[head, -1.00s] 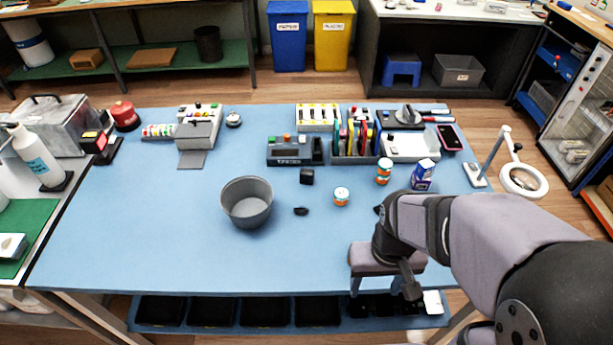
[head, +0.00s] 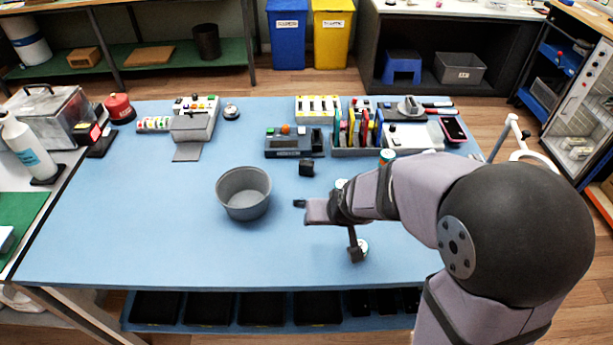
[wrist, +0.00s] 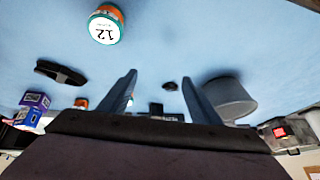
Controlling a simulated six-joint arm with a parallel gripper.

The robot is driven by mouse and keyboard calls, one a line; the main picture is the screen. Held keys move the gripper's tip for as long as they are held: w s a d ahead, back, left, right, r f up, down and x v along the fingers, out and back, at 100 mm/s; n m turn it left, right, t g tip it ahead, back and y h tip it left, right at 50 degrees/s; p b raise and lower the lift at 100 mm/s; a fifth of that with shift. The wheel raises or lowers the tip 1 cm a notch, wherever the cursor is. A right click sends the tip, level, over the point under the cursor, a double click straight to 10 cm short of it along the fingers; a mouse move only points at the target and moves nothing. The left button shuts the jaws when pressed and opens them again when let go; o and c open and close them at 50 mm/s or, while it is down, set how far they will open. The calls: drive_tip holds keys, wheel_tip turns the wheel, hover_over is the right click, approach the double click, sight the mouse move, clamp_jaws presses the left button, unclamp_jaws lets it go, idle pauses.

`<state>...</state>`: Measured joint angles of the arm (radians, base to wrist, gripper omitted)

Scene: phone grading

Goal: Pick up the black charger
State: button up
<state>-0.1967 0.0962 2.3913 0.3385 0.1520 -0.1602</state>
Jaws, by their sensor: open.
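A small black block, which looks like the charger (head: 306,168), stands on the blue table in front of the grey device tray; it shows small and dark in the wrist view (wrist: 156,108). A smaller flat black piece (head: 299,203) lies nearer, beside my gripper's edge in the head view, and shows between the fingers in the wrist view (wrist: 170,86). My gripper (wrist: 159,75) is open and empty above the table, right of and nearer than the charger. In the head view one dark finger (head: 355,247) shows; the rest is partly hidden by my arm.
A grey bowl (head: 244,194) stands left of my gripper. A jar labelled 12 (wrist: 105,25) is close by. A longer black object (wrist: 62,72) and a blue-purple box (wrist: 32,105) lie left in the wrist view. Organisers line the back; the table's left part is clear.

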sight(306, 166)
drive_tip(key=w+a+f+t+b, duration=0.1)
drive_tip(key=w+a+t+b, duration=0.1)
drive_tip(key=w, duration=0.2)
drive_tip(key=w+a+f+m+t+h+b, duration=0.1)
drive_tip(key=w+a+t+b, duration=0.1)
drive_tip(key=w, duration=0.3)
drive_tip(key=w+a+f+t+h+b, duration=0.1)
drive_tip(key=w+a+t+b, duration=0.1)
drive_tip(key=w, duration=0.3)
drive_tip(key=shift+w+a+m+t+b, duration=0.1)
drive_tip(key=shift+w+m+t+b, duration=0.15)
drive_tip(key=shift+t, duration=0.25)
drive_tip(key=shift+w+m+t+h+b, duration=0.3)
drive_tip(key=shift+t+h+b, duration=0.1)
drive_tip(key=shift+h, duration=0.1)
drive_tip(key=shift+w+r+m+t+h+b, duration=0.15)
drive_tip(key=shift+w+m+t+h+b, duration=0.15)
drive_tip(key=shift+t+h, duration=0.3)
drive_tip(key=shift+d+p+x, duration=0.15)
drive_tip(key=shift+p+x, duration=0.05)
drive_tip(key=shift+x, duration=1.6)
drive_tip(key=shift+d+p+x, duration=0.15)
drive_tip(key=shift+x, duration=1.65)
drive_tip(key=shift+s, duration=0.1)
drive_tip(key=c, duration=1.2)
